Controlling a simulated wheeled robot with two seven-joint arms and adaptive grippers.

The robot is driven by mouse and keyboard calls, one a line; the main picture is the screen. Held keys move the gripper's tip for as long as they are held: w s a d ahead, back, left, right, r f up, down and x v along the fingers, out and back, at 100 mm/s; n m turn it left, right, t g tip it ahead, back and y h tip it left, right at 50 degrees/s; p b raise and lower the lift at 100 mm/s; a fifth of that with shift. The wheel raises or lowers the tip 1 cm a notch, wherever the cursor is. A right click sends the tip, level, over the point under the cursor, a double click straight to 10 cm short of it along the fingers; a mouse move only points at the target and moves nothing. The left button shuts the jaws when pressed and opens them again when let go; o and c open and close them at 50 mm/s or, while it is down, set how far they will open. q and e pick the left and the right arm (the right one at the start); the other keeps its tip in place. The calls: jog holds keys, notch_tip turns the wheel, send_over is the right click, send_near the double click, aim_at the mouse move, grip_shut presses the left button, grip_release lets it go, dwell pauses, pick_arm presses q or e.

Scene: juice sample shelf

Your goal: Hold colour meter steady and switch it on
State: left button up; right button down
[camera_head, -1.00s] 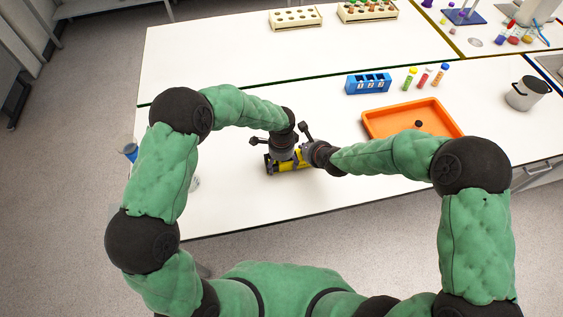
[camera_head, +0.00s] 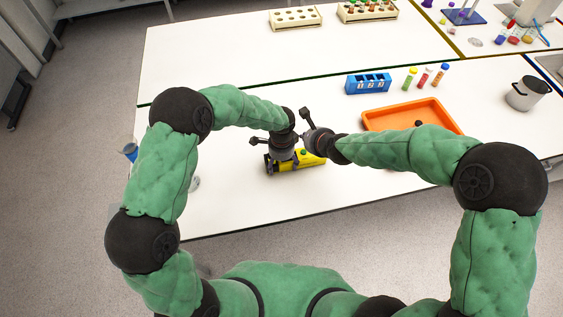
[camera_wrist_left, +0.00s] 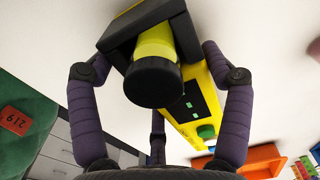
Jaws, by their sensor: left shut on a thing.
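The yellow colour meter (camera_head: 312,160) lies on the white bench. My left gripper (camera_head: 272,160) is shut on it near its left end. In the left wrist view, the meter (camera_wrist_left: 205,77) sits between the fingers, with a black-ended round nose towards the camera, a dark panel (camera_wrist_left: 184,105) showing small green patches, and a green button (camera_wrist_left: 207,131). The button also shows on top in the head view (camera_head: 303,152). My right gripper (camera_head: 305,120) is just above and behind the meter, apart from the button; its fingertips are too small to judge.
An orange tray (camera_head: 374,117) with a small dark round thing lies to the right. A blue numbered rack (camera_head: 367,83) and several coloured tubes (camera_head: 423,80) stand behind it. A metal pot (camera_head: 526,93) stands far right. The bench front is clear.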

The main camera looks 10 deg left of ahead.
pick_arm(q)
jog(key=shift+s+f, duration=0.15)
jog(key=o, duration=1.4)
jog(key=shift+r, duration=0.2)
jog(key=shift+w+r, duration=0.2)
jog(key=shift+r, duration=0.1)
notch_tip(320, 180, up, 7)
jog(key=shift+s+f, duration=0.1)
jog(key=shift+f, duration=0.05)
